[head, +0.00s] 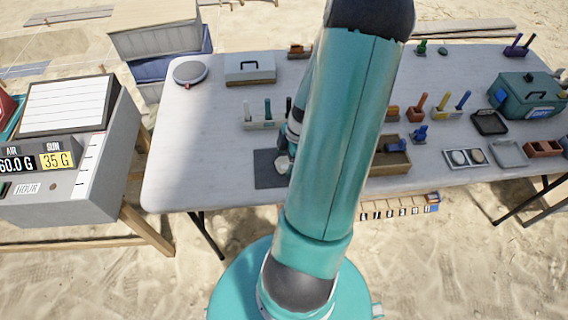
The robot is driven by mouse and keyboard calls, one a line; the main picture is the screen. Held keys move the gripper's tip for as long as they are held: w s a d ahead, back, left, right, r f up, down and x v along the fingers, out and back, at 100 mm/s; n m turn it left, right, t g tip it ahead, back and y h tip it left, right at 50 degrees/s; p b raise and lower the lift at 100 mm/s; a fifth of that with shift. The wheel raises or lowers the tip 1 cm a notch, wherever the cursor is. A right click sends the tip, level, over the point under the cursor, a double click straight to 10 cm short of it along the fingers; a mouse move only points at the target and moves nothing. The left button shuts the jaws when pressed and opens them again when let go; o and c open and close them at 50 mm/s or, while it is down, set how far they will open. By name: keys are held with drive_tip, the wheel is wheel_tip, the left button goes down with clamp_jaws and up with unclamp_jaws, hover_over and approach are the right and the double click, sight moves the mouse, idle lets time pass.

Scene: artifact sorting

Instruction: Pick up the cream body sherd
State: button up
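A small pale piece (282,164), which may be the cream body sherd, lies at the right part of a dark mat (264,178) near the table's front edge. My arm's large teal link covers the right side of the mat. The end of my arm with my gripper (291,152) shows only in part, just left of that link, right over or beside the pale piece. Its fingers are too small and too hidden to show whether they are open or touching the piece.
Behind the mat stands a rack (262,124) with several upright tools. A round grey device (189,72) and a white lidded box (250,68) stand at the back left. Right of my arm are a wooden tray (390,162), a teal toolbox (527,96) and small trays.

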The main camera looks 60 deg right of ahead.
drive_tip(key=c, duration=0.8)
drive_tip(key=shift+c, duration=0.2)
